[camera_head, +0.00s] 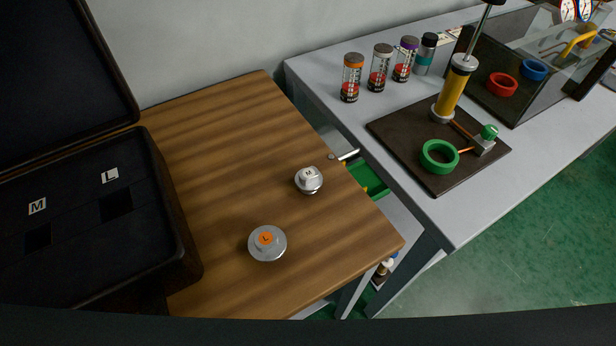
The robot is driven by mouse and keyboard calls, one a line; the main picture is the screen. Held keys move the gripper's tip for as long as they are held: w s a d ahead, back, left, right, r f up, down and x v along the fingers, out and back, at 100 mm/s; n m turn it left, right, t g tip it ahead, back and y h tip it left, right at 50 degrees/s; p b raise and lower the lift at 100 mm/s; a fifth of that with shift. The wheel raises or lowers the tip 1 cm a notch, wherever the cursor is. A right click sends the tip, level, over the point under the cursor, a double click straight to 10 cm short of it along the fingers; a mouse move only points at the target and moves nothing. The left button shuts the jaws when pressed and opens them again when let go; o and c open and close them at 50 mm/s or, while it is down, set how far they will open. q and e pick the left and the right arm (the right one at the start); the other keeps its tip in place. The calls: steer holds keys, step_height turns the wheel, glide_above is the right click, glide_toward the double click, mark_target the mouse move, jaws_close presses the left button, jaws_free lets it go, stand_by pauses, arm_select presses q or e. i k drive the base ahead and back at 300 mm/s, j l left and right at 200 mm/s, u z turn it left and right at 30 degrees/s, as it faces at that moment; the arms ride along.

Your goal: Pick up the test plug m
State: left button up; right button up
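A metal test plug with a white top and a small dark mark, likely M, (309,180) sits on the wooden table, right of its middle. A larger metal plug with an orange top (267,244) lies nearer the table's front; the mark on it is too small to read surely. The open black case (172,210) stands at the left with its lid raised. It has slots labelled M (37,206) and L (110,176), and both look empty and dark. Neither of my grippers shows in the head view.
The wooden table (205,130) is clear around the plugs. A grey bench (340,122) at right holds several capped tubes (352,78), a dark board (410,128) with a yellow pump (453,92) and green ring (439,169), and a clear-walled tank (510,108) with red and blue rings.

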mark_target(309, 180)
steer(key=k+l+z, duration=0.45)
steer(key=l, duration=0.15)
steer(key=k+l+z, duration=0.2)
steer(key=i+l, duration=0.05)
steer(key=l, duration=0.05)
